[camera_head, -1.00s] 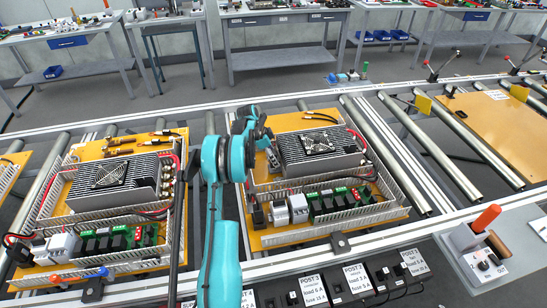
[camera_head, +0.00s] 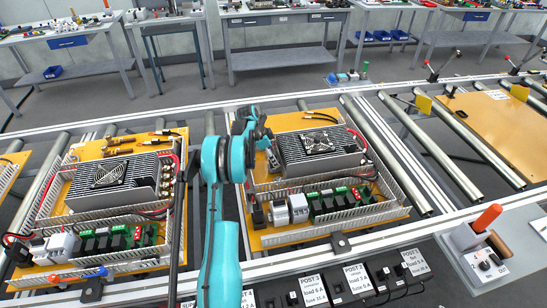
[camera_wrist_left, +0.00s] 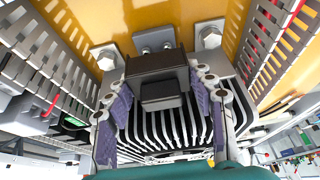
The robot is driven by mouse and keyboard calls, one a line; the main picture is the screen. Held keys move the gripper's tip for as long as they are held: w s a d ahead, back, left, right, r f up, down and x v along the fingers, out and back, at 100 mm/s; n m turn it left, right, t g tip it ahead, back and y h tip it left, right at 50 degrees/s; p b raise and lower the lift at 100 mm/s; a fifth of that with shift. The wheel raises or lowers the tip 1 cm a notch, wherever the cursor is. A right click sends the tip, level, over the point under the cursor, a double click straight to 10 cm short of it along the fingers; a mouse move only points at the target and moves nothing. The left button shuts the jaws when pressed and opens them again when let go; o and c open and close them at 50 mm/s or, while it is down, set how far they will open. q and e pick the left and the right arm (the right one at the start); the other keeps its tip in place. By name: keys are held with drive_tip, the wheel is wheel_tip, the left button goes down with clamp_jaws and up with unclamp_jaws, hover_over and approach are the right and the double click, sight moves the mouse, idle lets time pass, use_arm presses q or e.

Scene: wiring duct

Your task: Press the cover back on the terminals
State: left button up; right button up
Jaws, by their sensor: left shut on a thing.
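My left gripper (camera_wrist_left: 160,104) is shut on a dark block-shaped cover (camera_wrist_left: 157,66), with purple-padded fingers on both sides of it. In the wrist view the cover is in front of the orange board, between two metal plates with hex bolts, the terminals (camera_wrist_left: 106,58) and (camera_wrist_left: 210,40). I cannot tell whether the cover touches them. In the head view the left gripper (camera_head: 266,146) is at the left edge of the finned power unit on the middle board. My arm hides most of the cover there. My right gripper is not in view.
Slotted wiring duct walls (camera_wrist_left: 36,60) flank the terminals closely in the wrist view. The finned heat sink (camera_head: 318,150) stands right of the gripper. A similar populated board (camera_head: 105,190) lies left on the roller conveyor. Bare rollers (camera_head: 385,150) lie to the right.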

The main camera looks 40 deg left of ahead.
use_arm(q)
drive_tip(key=shift+f+b, duration=1.2)
drive_tip(key=shift+f, duration=0.65)
drive_tip(key=o, duration=1.2)
drive_tip(key=shift+r, duration=0.1)
drive_tip(key=v, duration=1.2)
